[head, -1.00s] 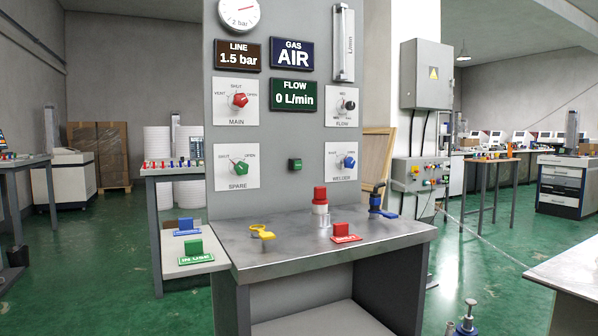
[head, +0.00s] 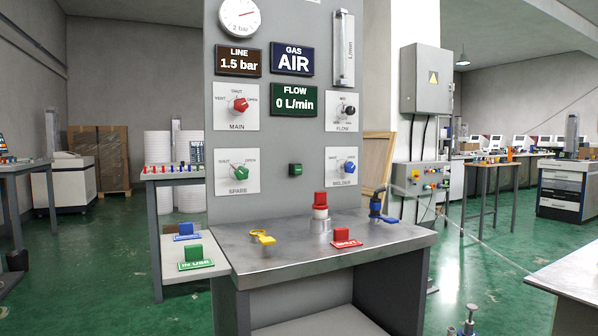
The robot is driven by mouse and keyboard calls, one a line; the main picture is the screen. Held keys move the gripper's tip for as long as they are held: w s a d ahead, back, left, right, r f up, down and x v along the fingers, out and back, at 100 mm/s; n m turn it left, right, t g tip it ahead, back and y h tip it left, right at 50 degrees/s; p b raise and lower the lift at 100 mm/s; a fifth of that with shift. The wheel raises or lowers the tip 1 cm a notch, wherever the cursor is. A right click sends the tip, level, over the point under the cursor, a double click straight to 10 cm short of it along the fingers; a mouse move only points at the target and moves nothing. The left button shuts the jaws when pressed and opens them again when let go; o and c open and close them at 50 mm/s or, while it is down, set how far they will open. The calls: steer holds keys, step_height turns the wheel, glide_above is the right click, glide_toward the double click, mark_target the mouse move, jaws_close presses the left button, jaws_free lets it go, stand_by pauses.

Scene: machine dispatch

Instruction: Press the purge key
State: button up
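A small dark green square key (head: 296,170) sits on the lower middle of the grey upright panel (head: 285,205). It is the only push key I see on the panel, between the SPARE and WELDER knobs; its marking is too small to read. It stands clear, with nothing in front of it. My gripper is not in view.
The panel carries the red MAIN knob (head: 239,104), green SPARE knob (head: 240,173), FLOW knob (head: 348,110) and blue WELDER knob (head: 349,167). The metal bench (head: 290,262) below holds a red-topped fitting (head: 320,203) and a red SHUT tag (head: 343,237). Green floor lies left.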

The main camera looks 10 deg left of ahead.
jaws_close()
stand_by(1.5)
